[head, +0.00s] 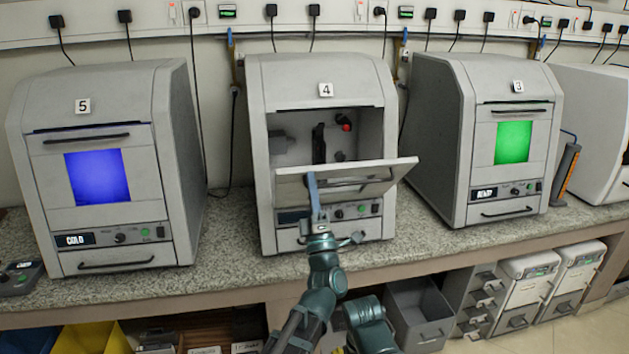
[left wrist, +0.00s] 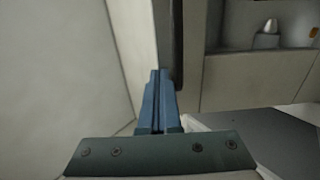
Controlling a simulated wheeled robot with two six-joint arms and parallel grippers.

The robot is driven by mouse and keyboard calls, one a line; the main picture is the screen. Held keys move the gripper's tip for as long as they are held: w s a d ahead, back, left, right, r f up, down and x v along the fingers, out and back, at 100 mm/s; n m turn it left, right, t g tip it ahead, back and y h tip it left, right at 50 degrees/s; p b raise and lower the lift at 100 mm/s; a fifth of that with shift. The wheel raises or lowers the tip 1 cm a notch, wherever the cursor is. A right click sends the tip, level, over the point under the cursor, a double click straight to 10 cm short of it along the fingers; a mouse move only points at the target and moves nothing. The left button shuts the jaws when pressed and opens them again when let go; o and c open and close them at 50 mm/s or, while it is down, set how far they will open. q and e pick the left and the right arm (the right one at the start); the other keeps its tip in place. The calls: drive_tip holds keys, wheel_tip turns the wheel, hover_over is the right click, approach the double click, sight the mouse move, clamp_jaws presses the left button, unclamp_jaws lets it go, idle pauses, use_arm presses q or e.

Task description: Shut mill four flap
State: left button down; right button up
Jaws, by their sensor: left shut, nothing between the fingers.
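Mill four (head: 318,95) is the grey cabinet marked 4 in the middle of the head view. Its flap (head: 392,172) is open and sticks out towards me, tilted, with the dark chamber showing above it. My left gripper (head: 312,182) is shut and empty, its blue fingers pointing up across the left part of the flap. I cannot tell whether they touch it. In the left wrist view the shut blue fingers (left wrist: 158,98) are beside a pale upright edge, with a metal knob (left wrist: 268,36) inside a recess at right. My right gripper is not in view.
Mill five (head: 150,95) with a blue window stands at left, and mill three (head: 465,100) with a green window at right; both flaps are shut. A grey bin (head: 420,305) is below the counter.

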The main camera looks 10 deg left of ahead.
use_arm(q)
drive_tip(key=w+a+r+g+p, duration=0.2)
drive_tip(key=w+r+p, duration=0.1)
drive_tip(key=w+p, duration=0.3)
drive_tip(key=w+a+r+g+h+p, duration=0.1)
drive_tip(key=w+a+r+g+p, duration=0.1)
drive_tip(key=w+p, duration=0.4)
drive_tip(key=w+a+r+g+h+p, duration=0.1)
drive_tip(key=w+a+r+g+p, duration=0.1)
drive_tip(key=w+r+p, duration=0.2)
drive_tip(key=shift+d+p+x, duration=0.35)
drive_tip(key=shift+p+x, duration=1.1)
drive_tip(key=shift+x, duration=0.5)
drive_tip(key=shift+f, duration=0.1)
